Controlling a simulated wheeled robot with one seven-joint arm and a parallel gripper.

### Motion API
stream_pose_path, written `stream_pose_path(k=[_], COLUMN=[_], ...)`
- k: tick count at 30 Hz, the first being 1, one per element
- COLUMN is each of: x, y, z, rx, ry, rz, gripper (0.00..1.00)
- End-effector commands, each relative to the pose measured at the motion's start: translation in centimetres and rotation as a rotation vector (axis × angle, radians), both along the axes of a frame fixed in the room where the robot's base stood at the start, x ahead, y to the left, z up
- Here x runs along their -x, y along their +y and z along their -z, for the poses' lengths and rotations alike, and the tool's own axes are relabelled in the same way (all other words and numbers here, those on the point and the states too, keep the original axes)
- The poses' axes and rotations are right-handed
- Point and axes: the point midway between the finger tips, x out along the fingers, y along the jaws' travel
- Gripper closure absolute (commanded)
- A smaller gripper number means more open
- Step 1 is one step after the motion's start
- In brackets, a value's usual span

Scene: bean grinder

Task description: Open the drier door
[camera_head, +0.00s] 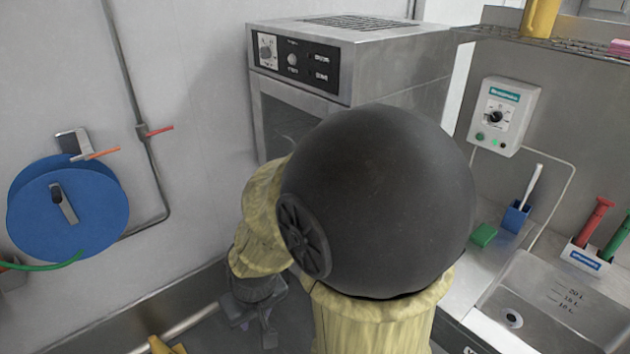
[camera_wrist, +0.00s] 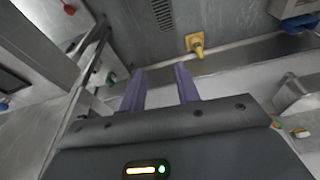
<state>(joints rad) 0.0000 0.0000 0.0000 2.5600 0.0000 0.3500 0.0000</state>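The drier (camera_head: 395,65) appears to be the steel box with a black control panel at the back centre of the head view. Its front door (camera_head: 283,110), with a dark window, sits below the panel and looks shut. My large dark arm joint hides the right and lower parts of the door, and no handle can be made out. My gripper (camera_head: 258,325) hangs low, left of my arm and well below the door. In the wrist view my gripper (camera_wrist: 160,68) shows two purple fingers spread apart with nothing between them.
A blue reel (camera_head: 95,215) with a green hose hangs on the left wall. A steel sink (camera_head: 560,305) and counter stand at the right, with a control box (camera_head: 503,115) above. In the wrist view a yellow fitting (camera_wrist: 196,44) lies beyond the fingers.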

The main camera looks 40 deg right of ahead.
Motion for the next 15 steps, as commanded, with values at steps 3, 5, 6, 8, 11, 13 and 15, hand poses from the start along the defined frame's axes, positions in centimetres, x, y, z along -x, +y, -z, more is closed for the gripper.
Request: stream_pose_path(k=[3,5,6,8,11,13,15], x=[0.0,0.0,-0.1,-0.7,-2.9,-5.7,-9.1], y=[0.0,0.0,0.0,0.1,0.2,0.2,-0.3], z=[0.0,0.0,0.0,0.0,0.2,0.4,0.7], rx=[0.0,0.0,-0.002,-0.008,-0.031,-0.052,-0.067], ry=[0.0,0.0,-0.003,-0.015,-0.063,-0.125,-0.207], rz=[0.0,0.0,0.003,0.012,0.051,0.106,0.18], gripper=[0.68,0.68,0.68,0.68,0.68,0.68,0.68])
